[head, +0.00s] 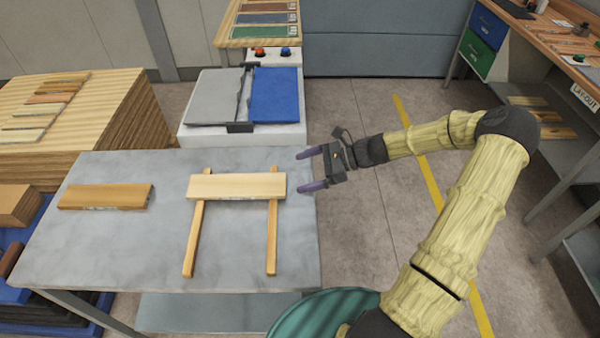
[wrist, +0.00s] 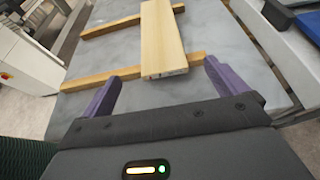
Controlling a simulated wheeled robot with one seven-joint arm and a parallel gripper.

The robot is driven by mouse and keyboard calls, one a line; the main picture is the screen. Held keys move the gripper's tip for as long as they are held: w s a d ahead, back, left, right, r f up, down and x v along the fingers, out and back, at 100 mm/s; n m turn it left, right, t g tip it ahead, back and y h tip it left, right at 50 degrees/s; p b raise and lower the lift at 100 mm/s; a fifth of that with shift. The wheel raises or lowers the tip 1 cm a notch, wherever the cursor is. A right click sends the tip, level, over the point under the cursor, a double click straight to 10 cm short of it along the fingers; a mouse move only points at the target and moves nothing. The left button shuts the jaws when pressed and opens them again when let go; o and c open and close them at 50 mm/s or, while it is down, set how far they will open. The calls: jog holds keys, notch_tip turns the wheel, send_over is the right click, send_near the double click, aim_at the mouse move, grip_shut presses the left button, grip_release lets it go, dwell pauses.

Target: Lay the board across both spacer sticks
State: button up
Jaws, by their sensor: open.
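A pale board (head: 237,186) lies across both spacer sticks near their far ends, on the grey metal table. The left stick (head: 194,245) and the right stick (head: 272,240) run toward the table's front edge, roughly parallel. In the wrist view the board (wrist: 163,38) rests over the nearer stick (wrist: 125,76) and reaches the farther stick (wrist: 112,27). My gripper (head: 308,170) is open and empty, just right of the board's right end and apart from it. Its purple fingers (wrist: 160,82) also show in the wrist view, one on each side of the board's near end.
A browner board (head: 105,196) lies at the left of the grey table (head: 120,250). Behind stands a white machine (head: 242,133) with grey and blue panels. A wooden stack (head: 80,115) with several strips stands back left. A bench (head: 560,45) is at the right.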

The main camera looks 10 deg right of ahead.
jog(key=shift+a, duration=0.1)
dwell(0.3)
jog(key=shift+s+a+f, duration=0.1)
jog(key=shift+s+a, duration=0.05)
jog(key=shift+s, duration=0.1)
jog(key=s+n+g+h, duration=0.1)
jog(key=s+a+f+n+h, duration=0.1)
jog(key=s+n, duration=0.1)
jog(key=s+a+n+g+h, duration=0.1)
jog(key=shift+s+a+f+g+h, duration=0.15)
jog(key=shift+f+g+h, duration=0.15)
jog(key=s+n+h, duration=0.2)
jog(key=s+n, duration=0.1)
jog(key=s+n+g+h, duration=0.1)
jog(key=n+h, duration=0.1)
jog(key=shift+s+r, duration=0.3)
jog(key=shift+s, duration=0.05)
jog(key=s+d+r+n+t+h, duration=0.3)
jog(key=s+r+n+h, duration=0.2)
jog(key=s+r+n, duration=0.3)
jog(key=r+n, duration=0.1)
jog(key=n, duration=0.2)
jog(key=shift+s+r+t+h, duration=0.25)
jog(key=shift+r+t+h, duration=0.05)
jog(key=shift+h, duration=0.1)
